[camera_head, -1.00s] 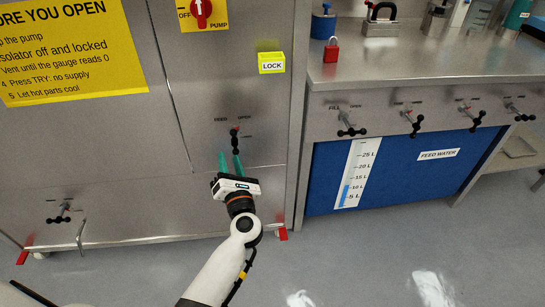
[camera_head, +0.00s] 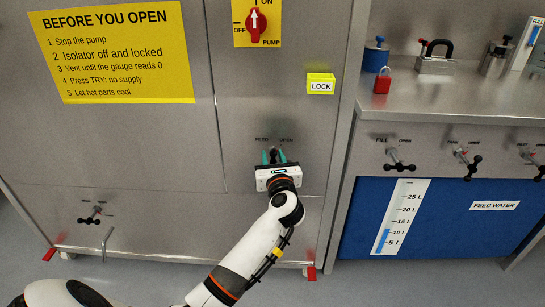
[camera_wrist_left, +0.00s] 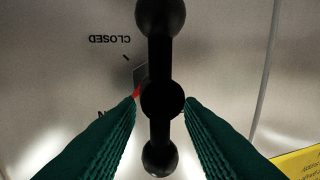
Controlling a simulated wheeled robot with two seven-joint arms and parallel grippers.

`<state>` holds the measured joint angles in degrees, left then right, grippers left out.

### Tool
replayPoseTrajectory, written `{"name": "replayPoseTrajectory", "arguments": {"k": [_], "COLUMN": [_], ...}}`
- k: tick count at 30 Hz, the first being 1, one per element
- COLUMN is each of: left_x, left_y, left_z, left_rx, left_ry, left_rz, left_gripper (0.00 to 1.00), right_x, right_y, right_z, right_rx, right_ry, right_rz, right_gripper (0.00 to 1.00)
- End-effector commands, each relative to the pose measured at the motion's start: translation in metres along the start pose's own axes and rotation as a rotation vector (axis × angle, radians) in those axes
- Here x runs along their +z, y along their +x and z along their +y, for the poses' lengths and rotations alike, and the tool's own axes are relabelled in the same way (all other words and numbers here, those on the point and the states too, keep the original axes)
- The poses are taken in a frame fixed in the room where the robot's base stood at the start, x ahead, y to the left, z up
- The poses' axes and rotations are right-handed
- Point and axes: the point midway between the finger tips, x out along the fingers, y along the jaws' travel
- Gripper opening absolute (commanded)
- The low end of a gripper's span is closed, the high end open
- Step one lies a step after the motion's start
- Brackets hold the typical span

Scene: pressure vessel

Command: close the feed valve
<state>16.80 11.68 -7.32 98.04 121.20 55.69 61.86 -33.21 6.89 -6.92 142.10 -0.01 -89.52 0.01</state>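The feed valve (camera_head: 273,151) is on the steel cabinet front, below the FEED and OPEN lettering. In the left wrist view its black handle (camera_wrist_left: 160,60) is a bar with ball ends, standing upright in the picture. A bit of red shows beside the hub, partly hidden. An upside-down CLOSED label is at upper left. My left gripper (camera_head: 273,158) is at the valve, its green fingers apart on both sides of the handle. In the left wrist view, the gripper (camera_wrist_left: 162,104) shows gaps between fingers and bar. My right gripper is not in view.
A second valve (camera_head: 95,213) is at lower left of the cabinet. At right are a bench (camera_head: 450,110) with more valves and a red padlock (camera_head: 382,80).

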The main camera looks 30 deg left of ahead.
Motion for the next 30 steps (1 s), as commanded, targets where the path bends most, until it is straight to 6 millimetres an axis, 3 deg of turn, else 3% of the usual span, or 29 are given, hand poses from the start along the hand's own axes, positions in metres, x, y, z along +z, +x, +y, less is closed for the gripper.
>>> {"name": "replayPoseTrajectory", "arguments": {"k": [5,14,21,30], "left_x": [0.0,0.0,0.0,-0.002], "left_y": [0.014,0.016,0.016,0.016], "left_z": [0.0,0.0,0.0,0.0], "left_rx": [-0.001,0.0,0.0,0.0], "left_ry": [0.001,0.001,0.001,0.007], "left_rz": [0.0,-0.001,0.0,0.003], "left_gripper": [0.34,0.34,0.0,0.0], "right_x": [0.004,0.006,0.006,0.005], "right_y": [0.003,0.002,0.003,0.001], "right_z": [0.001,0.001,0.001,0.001], "right_rx": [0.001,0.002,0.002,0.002], "right_ry": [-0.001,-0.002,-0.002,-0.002], "right_rz": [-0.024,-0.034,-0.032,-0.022], "right_gripper": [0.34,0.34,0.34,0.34]}}
